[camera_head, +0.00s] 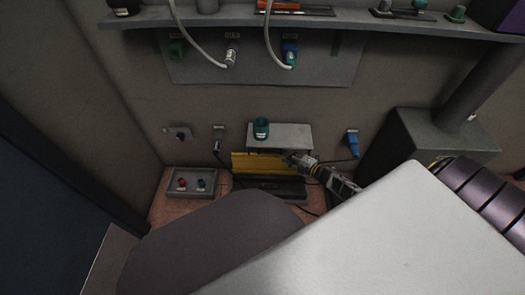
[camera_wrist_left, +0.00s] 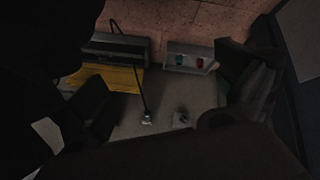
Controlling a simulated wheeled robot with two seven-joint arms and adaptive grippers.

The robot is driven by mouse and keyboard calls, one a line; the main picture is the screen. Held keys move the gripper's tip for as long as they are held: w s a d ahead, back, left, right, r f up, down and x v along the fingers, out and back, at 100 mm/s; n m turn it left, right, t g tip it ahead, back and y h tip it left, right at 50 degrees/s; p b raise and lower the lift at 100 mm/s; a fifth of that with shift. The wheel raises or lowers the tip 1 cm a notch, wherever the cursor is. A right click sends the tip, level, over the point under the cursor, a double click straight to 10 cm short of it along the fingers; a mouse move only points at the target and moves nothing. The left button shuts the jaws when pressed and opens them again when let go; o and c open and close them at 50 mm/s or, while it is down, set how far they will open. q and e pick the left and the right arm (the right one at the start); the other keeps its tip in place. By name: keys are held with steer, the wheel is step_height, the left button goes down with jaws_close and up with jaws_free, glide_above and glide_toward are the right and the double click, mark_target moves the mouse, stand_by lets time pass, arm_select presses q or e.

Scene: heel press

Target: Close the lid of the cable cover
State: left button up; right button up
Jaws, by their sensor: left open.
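The cable cover is low against the back wall in the head view, with a dark base (camera_head: 272,187) on the floor. Its yellow lid (camera_head: 250,162) stands raised at the base's rear edge. My right gripper (camera_head: 291,158) is at the lid's upper right part; whether it touches is unclear, and its fingers are too small to read. The left wrist view shows the yellow lid (camera_wrist_left: 112,77) and dark base (camera_wrist_left: 112,45) at upper left. My left gripper (camera_wrist_left: 165,75) is open and empty, its dark fingers at either side; I do not see it in the head view.
A grey shelf (camera_head: 294,137) with a green cup (camera_head: 261,128) juts out above the lid. A dark box (camera_head: 415,140) stands to the right. Black cables run beside the cover.

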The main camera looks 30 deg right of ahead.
steer(key=b, duration=0.4)
glide_above(271, 155)
steer(key=s+d, duration=0.1)
steer(key=s, duration=0.2)
steer(key=shift+f, duration=1.15)
steer(key=shift+b+x, duration=0.5)
steer(key=shift+x, duration=0.65)
steer(key=shift+w+a+f+b, duration=0.1)
steer(key=shift+w+f+b, duration=0.2)
steer(key=shift+w, duration=0.35)
steer(key=shift+w+a+b, duration=0.2)
steer(key=shift+w+b, duration=0.2)
steer(key=shift+w, duration=0.25)
arm_select(q)
steer(key=shift+t+h, duration=0.3)
steer(key=shift+h, duration=0.2)
steer(key=f, duration=0.2)
steer(key=d+f, duration=0.1)
steer(key=f, duration=0.2)
steer(key=shift+w+d+f, duration=0.2)
steer(key=shift+w+f, duration=0.15)
steer(key=shift+w, duration=0.05)
arm_select(e)
steer(key=shift+w+f, duration=0.1)
steer(key=shift+w, duration=0.05)
jaws_close()
arm_select(q)
steer(key=shift+w+r, duration=0.4)
steer(key=shift+w, duration=0.15)
